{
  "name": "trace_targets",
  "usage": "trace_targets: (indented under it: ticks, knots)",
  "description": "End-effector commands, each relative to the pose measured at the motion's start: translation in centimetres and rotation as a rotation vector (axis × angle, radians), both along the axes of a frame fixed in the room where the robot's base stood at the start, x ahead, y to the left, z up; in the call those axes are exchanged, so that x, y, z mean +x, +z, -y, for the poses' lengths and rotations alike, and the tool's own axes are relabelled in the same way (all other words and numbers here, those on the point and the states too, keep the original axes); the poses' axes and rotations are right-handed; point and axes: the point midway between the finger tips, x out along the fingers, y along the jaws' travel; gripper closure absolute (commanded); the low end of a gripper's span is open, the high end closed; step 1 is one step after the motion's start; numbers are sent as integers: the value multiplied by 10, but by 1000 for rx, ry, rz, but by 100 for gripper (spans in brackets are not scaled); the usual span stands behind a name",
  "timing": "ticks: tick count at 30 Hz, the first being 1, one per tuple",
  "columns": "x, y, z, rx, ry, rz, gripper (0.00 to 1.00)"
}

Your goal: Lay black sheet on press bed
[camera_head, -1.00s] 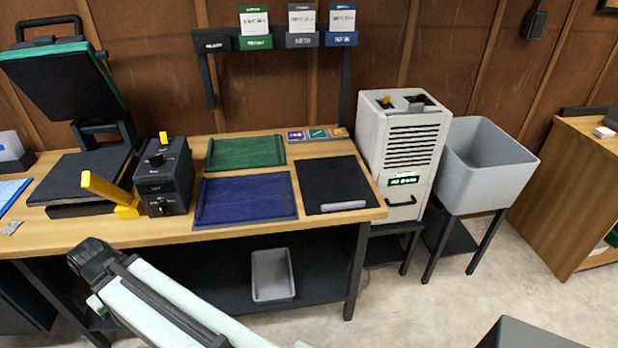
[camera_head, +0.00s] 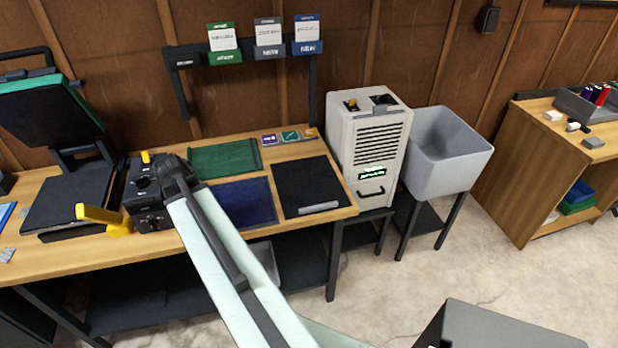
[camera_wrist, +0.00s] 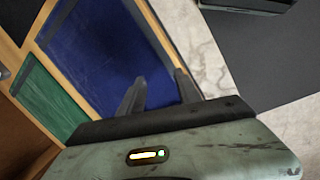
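The black sheet (camera_head: 308,182) lies flat at the right end of the wooden workbench, with a light grey bar (camera_head: 318,207) at its front edge. The press bed (camera_head: 68,198) is a bare dark pad at the left, under the raised lid (camera_head: 45,113). My gripper (camera_wrist: 160,78) is open and empty in the wrist view, with the blue sheet (camera_wrist: 105,50) beyond its fingers. A dark patch at the wrist view's top left looks like the black sheet (camera_wrist: 16,20). In the head view my arm's dark end hides part of the blue sheet; its fingers cannot be made out.
A black control box (camera_head: 150,218) and a yellow handle (camera_head: 104,218) stand between press and sheets. The green sheet (camera_head: 225,158) lies behind the blue one. A white dryer-like cabinet (camera_head: 372,150) and a grey bin (camera_head: 447,155) stand to the right.

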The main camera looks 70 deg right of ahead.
Motion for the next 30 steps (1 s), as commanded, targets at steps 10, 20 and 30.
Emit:
trace_targets:
  ticks: [10,20,30]
  knots:
    - [-211,23,211,-28,241,-262,60]
    - [-282,29,245,3,334,-357,60]
    - [-288,4,250,2,334,-357,60]
